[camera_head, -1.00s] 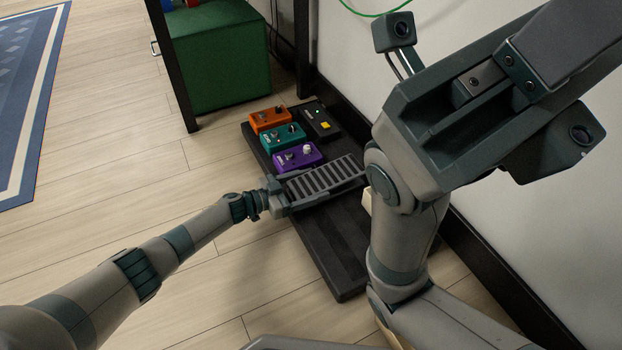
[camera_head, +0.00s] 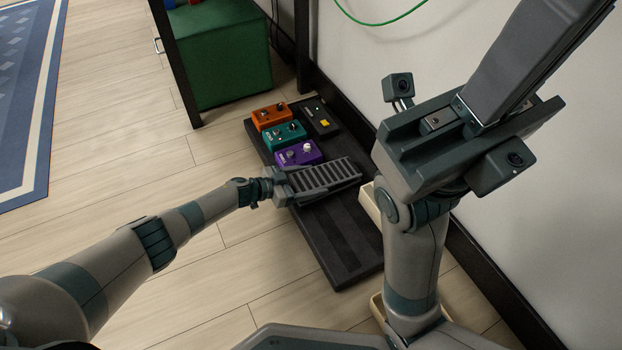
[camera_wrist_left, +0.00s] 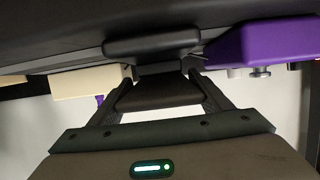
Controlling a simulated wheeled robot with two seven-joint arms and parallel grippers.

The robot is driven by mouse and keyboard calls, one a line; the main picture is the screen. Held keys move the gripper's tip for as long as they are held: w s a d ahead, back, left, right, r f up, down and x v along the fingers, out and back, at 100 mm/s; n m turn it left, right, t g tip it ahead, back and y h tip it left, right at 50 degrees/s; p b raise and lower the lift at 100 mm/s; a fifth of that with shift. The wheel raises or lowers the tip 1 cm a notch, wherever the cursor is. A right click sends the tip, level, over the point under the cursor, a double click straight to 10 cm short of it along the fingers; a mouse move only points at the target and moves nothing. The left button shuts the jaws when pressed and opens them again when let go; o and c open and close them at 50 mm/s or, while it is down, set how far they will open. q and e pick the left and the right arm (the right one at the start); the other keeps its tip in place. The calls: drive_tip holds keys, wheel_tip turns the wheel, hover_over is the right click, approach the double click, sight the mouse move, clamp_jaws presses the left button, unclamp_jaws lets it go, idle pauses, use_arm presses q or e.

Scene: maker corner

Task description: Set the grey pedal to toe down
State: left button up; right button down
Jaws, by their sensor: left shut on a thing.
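The grey pedal (camera_head: 335,178) has a ribbed treadle and sits on the black pedalboard (camera_head: 345,245), just in front of the purple pedal (camera_head: 298,153). My left gripper (camera_head: 281,187) is at the treadle's left end, with the arm reaching in low from the left. In the left wrist view its fingers (camera_wrist_left: 164,92) are shut on a dark part of the grey pedal (camera_wrist_left: 150,45). The jaws hide part of the treadle's end, and its exact tilt is hard to tell from above.
Teal (camera_head: 284,136), orange (camera_head: 271,115) and black (camera_head: 321,120) pedals stand farther back on the board. A green box (camera_head: 225,60) is behind. The wall is to the right, with cream objects (camera_head: 370,206) partly behind my right arm. Floor at left is clear.

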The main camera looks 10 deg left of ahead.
use_arm(q)
drive_tip(key=shift+w+d+r, duration=0.15)
drive_tip(key=shift+d+r, duration=0.1)
drive_tip(key=shift+r, duration=0.1)
idle(0.7)
drive_tip(key=o, duration=1.5)
drive_tip(key=shift+r, duration=0.1)
drive_tip(key=shift+c, duration=0.2)
drive_tip(key=shift+o, duration=0.2)
drive_tip(key=shift+a, duration=0.1)
drive_tip(key=shift+f, duration=0.2)
drive_tip(key=shift+a, duration=0.1)
drive_tip(key=shift+s+a, duration=0.1)
drive_tip(key=shift+s, duration=0.1)
